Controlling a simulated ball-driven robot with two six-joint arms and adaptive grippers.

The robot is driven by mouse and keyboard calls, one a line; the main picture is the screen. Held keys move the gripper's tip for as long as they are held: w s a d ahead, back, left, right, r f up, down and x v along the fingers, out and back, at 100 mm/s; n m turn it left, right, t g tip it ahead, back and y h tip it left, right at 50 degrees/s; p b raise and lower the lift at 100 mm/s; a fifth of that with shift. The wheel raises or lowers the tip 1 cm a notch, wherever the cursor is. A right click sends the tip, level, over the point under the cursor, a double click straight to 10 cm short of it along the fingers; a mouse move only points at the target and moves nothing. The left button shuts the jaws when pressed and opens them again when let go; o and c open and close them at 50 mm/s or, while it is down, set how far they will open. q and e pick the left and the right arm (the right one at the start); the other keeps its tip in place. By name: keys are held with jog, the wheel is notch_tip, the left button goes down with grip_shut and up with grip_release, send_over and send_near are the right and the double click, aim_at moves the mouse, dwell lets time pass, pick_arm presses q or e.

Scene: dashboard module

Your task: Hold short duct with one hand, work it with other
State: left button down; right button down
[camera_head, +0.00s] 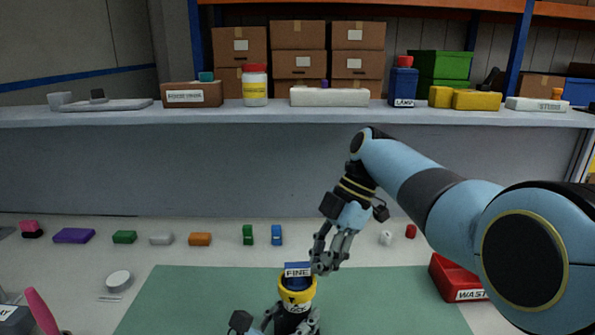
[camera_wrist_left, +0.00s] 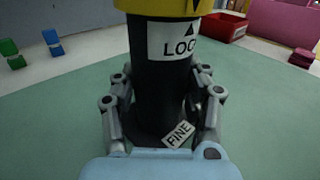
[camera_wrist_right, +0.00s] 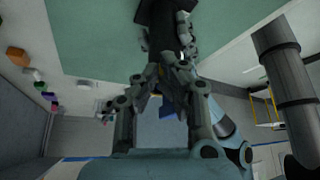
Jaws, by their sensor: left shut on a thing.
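The short duct is an upright black cylinder with a yellow collar (camera_head: 297,292) and a blue cap marked FINE (camera_head: 298,270). The left wrist view shows its black body (camera_wrist_left: 160,75) with a label beginning LOC under the collar. My left gripper (camera_wrist_left: 165,115) is shut around the black lower body. A small FINE tag (camera_wrist_left: 179,134) shows low between its fingers. My right gripper (camera_head: 326,266) is beside the cap, just to its right, with its fingers apart and pointing down. In the right wrist view a blue patch (camera_wrist_right: 170,108) shows between the fingers. Whether they touch the cap is unclear.
A green mat (camera_head: 190,300) covers the work area. A red WASTE bin (camera_head: 455,280) stands at its right edge. Several small coloured blocks, such as an orange one (camera_head: 200,239), line the table behind the mat. A shelf (camera_head: 300,115) with boxes and containers runs across the back.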

pick_arm(q)
jog(key=shift+d, duration=0.1)
pick_arm(e)
jog(key=shift+w+a, duration=0.25)
jog(key=shift+a, duration=0.1)
notch_tip(320, 180, up, 6)
jog(key=shift+w+d, duration=0.3)
jog(key=shift+d, duration=0.05)
dwell(0.3)
pick_arm(q)
jog(key=c, duration=0.6)
grip_release()
jog(key=shift+o, duration=0.2)
